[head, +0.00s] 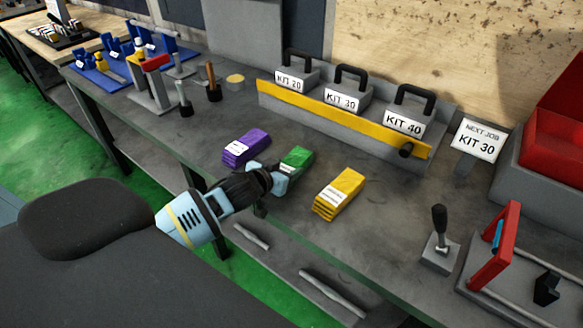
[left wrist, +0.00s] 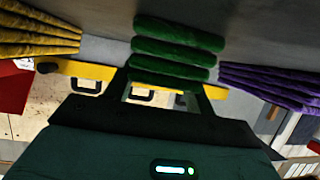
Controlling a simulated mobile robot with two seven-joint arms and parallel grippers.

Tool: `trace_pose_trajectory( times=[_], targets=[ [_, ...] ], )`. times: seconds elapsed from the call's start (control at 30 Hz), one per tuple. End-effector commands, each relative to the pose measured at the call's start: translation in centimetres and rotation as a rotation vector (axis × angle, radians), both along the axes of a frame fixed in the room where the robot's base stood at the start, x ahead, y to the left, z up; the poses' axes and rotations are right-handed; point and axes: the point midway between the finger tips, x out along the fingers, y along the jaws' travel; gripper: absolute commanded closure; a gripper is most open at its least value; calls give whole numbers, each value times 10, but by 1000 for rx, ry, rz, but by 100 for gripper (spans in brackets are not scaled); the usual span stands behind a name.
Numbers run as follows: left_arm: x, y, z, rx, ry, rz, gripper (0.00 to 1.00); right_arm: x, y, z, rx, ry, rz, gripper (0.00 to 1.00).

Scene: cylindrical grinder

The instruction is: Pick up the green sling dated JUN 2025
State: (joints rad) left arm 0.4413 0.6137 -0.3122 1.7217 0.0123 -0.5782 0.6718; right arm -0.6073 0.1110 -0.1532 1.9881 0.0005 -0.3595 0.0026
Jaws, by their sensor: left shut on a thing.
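The green sling (head: 297,158) is a folded stack on the grey workbench, between a purple sling (head: 245,147) and a yellow sling (head: 340,192). My left gripper (head: 281,174) is at its near end, shut on it. In the left wrist view the green sling's folded layers (left wrist: 178,50) sit between the fingers, with the purple sling (left wrist: 268,85) on the right and the yellow sling (left wrist: 40,35) on the left. The green sling's date label is mostly hidden by the gripper and cannot be read. My right gripper is not in view.
Behind the slings, a yellow-fronted rack (head: 340,118) holds black-handled weights marked KIT 20, KIT 30 and KIT 40. A NEXT JOB KIT 30 sign (head: 478,139) stands to the right. A lever (head: 439,238) and a red-handled frame (head: 496,247) stand at the front right.

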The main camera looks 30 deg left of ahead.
Motion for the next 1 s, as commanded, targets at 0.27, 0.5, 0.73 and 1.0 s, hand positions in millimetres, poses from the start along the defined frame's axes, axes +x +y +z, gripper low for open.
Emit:
trace_pose_trajectory(
  times=[0.27,0.5,0.73,1.0],
  targets=[
    [0,0,1,1,-3,0,77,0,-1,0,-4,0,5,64],
    [1,0,11,2,-4,-1,77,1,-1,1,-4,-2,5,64],
    [1,1,41,2,-7,-1,77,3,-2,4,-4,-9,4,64],
    [-52,-17,40,-2,1,-2,77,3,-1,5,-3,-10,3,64]
  ],
)
